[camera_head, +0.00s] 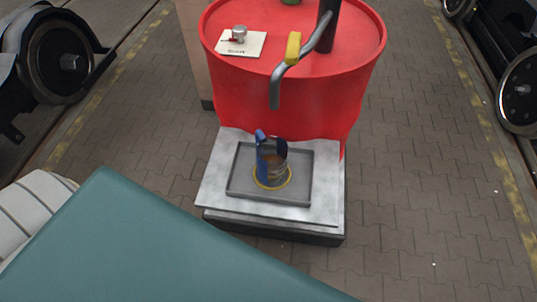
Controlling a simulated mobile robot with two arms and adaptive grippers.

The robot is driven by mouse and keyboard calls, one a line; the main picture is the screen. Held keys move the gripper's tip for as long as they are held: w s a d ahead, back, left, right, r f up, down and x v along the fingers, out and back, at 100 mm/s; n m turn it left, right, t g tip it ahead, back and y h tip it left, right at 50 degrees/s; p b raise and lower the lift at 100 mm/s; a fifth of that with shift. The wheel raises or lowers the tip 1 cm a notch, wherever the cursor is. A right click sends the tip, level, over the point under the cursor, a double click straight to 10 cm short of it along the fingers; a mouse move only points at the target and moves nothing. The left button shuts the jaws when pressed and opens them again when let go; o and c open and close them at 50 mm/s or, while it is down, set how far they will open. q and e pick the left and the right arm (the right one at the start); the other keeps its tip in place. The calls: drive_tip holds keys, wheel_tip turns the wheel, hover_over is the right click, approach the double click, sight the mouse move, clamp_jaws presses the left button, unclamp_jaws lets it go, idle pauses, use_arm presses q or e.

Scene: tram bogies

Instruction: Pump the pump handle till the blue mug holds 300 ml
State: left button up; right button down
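The blue mug (262,166) stands on a grey tray (300,190) in front of the drum, inside a yellow ring. Its left side is blue; its right side looks grey and brownish, and I cannot tell the liquid level. A black pump post (326,30) rises from the red drum (285,100) and runs out of the top of the picture. I cannot make out a separate pump handle. Neither gripper is in view.
A card (241,45) with a small metal knob lies on the drum top. The tray rests on a pale metal sheet over a dark base. Wheels (62,55) stand on both sides. A large teal surface covers the foreground. The paving to the right is clear.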

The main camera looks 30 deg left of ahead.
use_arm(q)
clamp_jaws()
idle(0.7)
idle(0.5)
